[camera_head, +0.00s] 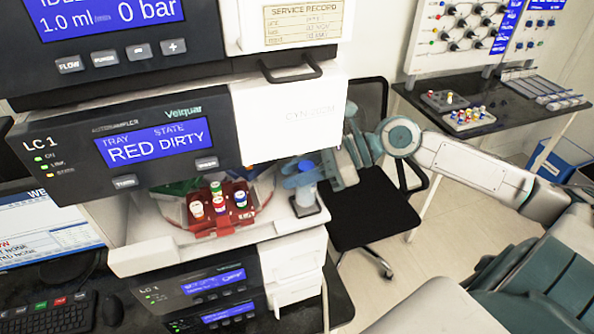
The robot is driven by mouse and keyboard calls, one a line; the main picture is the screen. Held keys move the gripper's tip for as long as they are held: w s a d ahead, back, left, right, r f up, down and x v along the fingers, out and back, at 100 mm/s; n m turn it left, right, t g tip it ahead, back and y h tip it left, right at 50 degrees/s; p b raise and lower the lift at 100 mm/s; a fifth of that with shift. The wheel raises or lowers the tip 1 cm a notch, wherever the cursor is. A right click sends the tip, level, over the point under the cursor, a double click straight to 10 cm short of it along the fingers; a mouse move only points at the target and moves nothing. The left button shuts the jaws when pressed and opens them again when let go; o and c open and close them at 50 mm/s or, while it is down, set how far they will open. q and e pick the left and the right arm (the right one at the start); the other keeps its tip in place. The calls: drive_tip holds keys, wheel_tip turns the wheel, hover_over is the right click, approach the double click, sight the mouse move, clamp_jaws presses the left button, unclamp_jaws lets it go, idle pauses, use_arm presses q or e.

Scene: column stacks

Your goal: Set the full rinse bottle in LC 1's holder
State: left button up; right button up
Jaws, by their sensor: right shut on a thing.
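The rinse bottle (306,194) is a small bottle with bluish contents and a blue top, upright at the right front corner of the open LC 1 autosampler (125,152). Its foot is at a small dark holder (311,210) on the sampler's ledge; I cannot tell whether it is fully seated. My right gripper (309,178) reaches in from the right and is shut on the bottle near its top. The fingers partly hide the bottle's neck. My left gripper is not in view.
A red tray (203,228) with several capped vials sits in the sampler, left of the bottle. LC 1's display reads tray RED, state DIRTY. A black chair (372,212) stands behind my right forearm. A dark bench (470,92) with vial racks is at the back right.

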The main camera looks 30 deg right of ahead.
drive_tip(key=shift+f, duration=0.9)
idle(0.5)
drive_tip(key=o, duration=0.9)
